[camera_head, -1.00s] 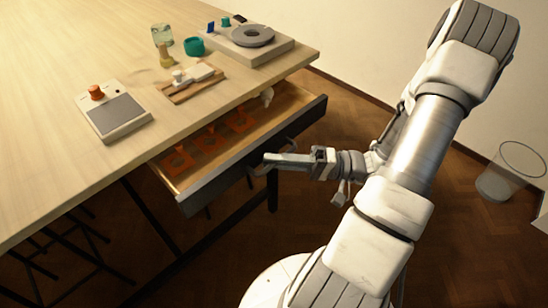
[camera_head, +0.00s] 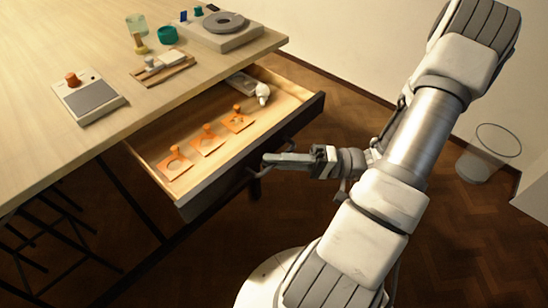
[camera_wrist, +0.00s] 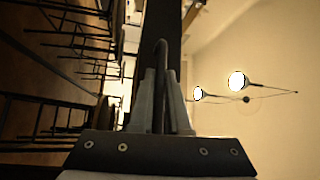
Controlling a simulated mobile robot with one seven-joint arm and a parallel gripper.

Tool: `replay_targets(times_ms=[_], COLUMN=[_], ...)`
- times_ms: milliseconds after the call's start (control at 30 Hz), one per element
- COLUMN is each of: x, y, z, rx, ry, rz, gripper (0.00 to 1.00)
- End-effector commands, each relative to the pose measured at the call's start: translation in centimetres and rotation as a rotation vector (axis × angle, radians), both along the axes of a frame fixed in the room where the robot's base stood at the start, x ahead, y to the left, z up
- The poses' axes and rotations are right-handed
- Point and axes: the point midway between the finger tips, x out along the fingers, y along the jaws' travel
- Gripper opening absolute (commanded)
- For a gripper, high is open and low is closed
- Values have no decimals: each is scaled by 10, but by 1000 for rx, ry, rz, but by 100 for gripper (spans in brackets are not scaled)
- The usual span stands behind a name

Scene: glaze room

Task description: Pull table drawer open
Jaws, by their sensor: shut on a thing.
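The table drawer (camera_head: 222,182) stands well open, with a wooden inside and a dark front. Inside it lie several orange pieces with knobs (camera_head: 207,137) and a white object (camera_head: 262,93) near the right end. My gripper (camera_head: 268,160) is at the middle of the drawer front, on its outer side. In the wrist view my gripper's two fingers (camera_wrist: 162,100) are closed around the bent grey drawer handle (camera_wrist: 161,47), against the dark drawer front (camera_wrist: 174,20). In the head view the handle is mostly hidden by the fingers.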

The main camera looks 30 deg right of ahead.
Motion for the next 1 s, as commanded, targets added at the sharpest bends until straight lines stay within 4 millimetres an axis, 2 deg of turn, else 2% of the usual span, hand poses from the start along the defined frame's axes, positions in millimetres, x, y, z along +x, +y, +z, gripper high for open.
replay_targets(times_ms=[567,600,667,1000], x=[-1,-2,-2,-2], y=[-2,-2,-2,-1], z=[0,0,0,0], rx=[-1,-1,-1,0], ry=[-1,-1,-1,-1], rz=[-4,-4,-3,-1], gripper=[0,18,27,27])
